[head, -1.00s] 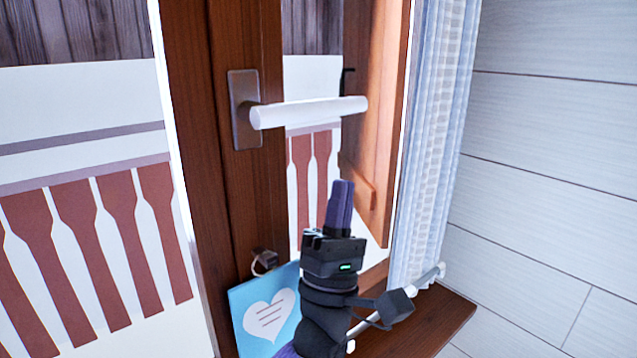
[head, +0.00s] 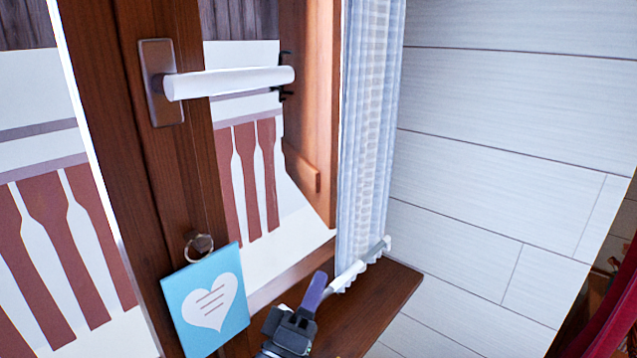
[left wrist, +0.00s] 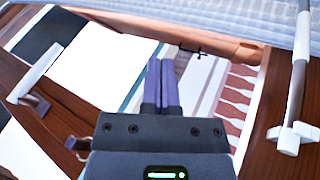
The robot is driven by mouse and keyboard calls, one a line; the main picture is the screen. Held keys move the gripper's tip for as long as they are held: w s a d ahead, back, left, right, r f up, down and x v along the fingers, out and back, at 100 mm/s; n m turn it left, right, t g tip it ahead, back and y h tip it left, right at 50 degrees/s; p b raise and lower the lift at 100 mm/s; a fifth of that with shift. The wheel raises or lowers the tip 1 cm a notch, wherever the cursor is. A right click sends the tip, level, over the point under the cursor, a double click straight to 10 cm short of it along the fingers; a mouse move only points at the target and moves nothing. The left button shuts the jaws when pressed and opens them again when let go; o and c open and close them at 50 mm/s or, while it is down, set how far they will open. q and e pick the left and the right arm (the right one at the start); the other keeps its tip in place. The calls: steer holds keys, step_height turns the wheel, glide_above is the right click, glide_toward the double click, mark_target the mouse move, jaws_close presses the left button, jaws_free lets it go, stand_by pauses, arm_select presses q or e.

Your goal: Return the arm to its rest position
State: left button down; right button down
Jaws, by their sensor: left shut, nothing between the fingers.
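My left gripper (head: 312,296) is low in the head view, in front of the wooden sill. Its purple fingers are together and hold nothing; they also show side by side in the left wrist view (left wrist: 161,80). It is apart from the white window handle (head: 230,82), which sticks out level to the right from its dark plate above. The handle also shows at the left of the left wrist view (left wrist: 38,72). Most of my left arm is out of the head view. My right gripper is not in view.
A blue card with a white heart (head: 205,305) hangs from a ring on the brown window frame (head: 160,190). A pale curtain (head: 368,130) and a white rod (head: 358,268) are close by on the right. A wooden sill (head: 375,305) juts out below. A pale plank wall (head: 500,150) is further right.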

arm_select(q)
steer(key=s+a+f+m+g+y, duration=0.2)
steer(key=s+f+m+g, duration=0.25)
steer(key=f, duration=0.35)
steer(key=s+a+f+m+g+y, duration=0.2)
steer(key=s+f+m+g+y, duration=0.1)
steer(key=s+f+g, duration=0.4)
steer(key=s+a+f+m+g+y, duration=0.2)
steer(key=s+a+f+m+g, duration=0.15)
steer(key=s, duration=0.35)
steer(key=s+a+f+m+g+y, duration=0.2)
steer(key=s+a+f+g, duration=0.2)
steer(key=s, duration=0.3)
steer(key=s+a+f+g, duration=0.1)
steer(key=s+f, duration=0.1)
steer(key=f, duration=0.6)
steer(key=s+a+f+g, duration=0.1)
steer(key=s+f, duration=0.1)
steer(key=f, duration=0.7)
steer(key=s+a+f, duration=0.2)
steer(key=s+f, duration=0.3)
steer(key=s, duration=0.3)
steer(key=s+a+f+g+y, duration=0.1)
steer(key=s+a+f, duration=0.2)
steer(key=s+f, duration=0.2)
steer(key=s, duration=0.3)
steer(key=shift+a+m+g, duration=0.15)
steer(key=shift+m+g, duration=0.15)
